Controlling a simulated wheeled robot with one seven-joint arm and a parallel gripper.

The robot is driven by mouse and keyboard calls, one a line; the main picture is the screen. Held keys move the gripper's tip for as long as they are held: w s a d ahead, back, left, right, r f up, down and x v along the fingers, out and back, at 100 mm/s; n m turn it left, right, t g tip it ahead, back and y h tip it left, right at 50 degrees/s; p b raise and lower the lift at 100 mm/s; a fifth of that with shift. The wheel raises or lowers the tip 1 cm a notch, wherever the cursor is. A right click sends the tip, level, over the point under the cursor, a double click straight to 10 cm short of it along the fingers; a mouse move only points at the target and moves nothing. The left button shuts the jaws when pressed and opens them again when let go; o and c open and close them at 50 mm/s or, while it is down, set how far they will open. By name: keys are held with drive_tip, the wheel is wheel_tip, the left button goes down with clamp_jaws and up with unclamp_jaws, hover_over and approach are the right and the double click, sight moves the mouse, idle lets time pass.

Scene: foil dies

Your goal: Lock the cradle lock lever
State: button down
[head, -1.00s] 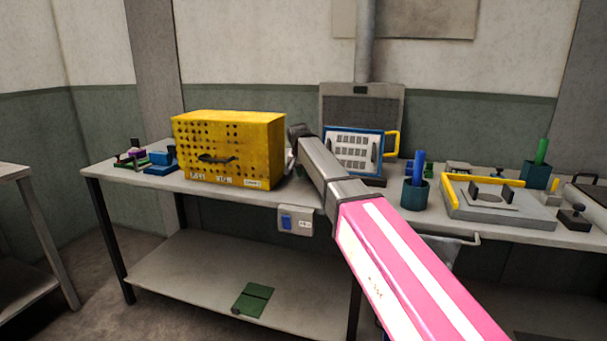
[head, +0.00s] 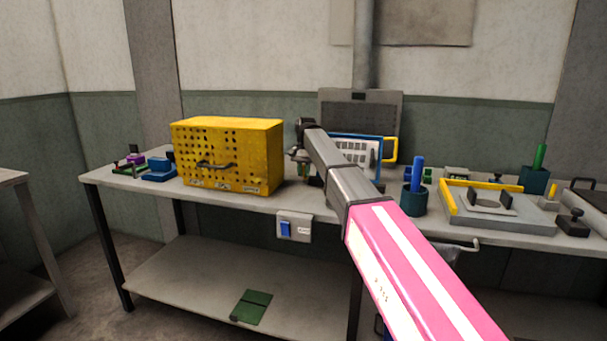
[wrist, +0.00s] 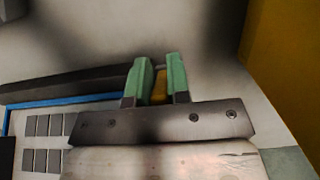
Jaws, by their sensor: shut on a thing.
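My gripper (wrist: 157,82) has two green fingers shut on a small yellow-orange piece (wrist: 159,86), seen in the wrist view. This piece may be the lock lever, but most of it is hidden between the fingers. In the head view my gripper (head: 301,168) points down over the bench, between the yellow box and the blue-framed panel (head: 350,151). The panel has grey cells on white and leans in a dark holder, perhaps the cradle. My arm covers part of it. The panel also shows at the left of the wrist view (wrist: 82,114).
The perforated yellow box (head: 228,155) stands close left of my gripper; its side fills the right of the wrist view (wrist: 290,70). A teal cup with a blue rod (head: 415,185) and a grey plate with a yellow bracket (head: 497,210) stand to the right on the bench (head: 240,200).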

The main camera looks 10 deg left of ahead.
idle(0.3)
drive_tip(key=c, duration=1.1)
unclamp_jaws()
drive_tip(key=r, duration=0.3)
drive_tip(key=w+r, duration=0.1)
drive_tip(key=r, duration=0.5)
drive_tip(key=shift+w+d+r, duration=0.1)
drive_tip(key=shift+w+r, duration=0.15)
drive_tip(key=shift+w, duration=0.1)
drive_tip(key=shift+r, duration=0.6)
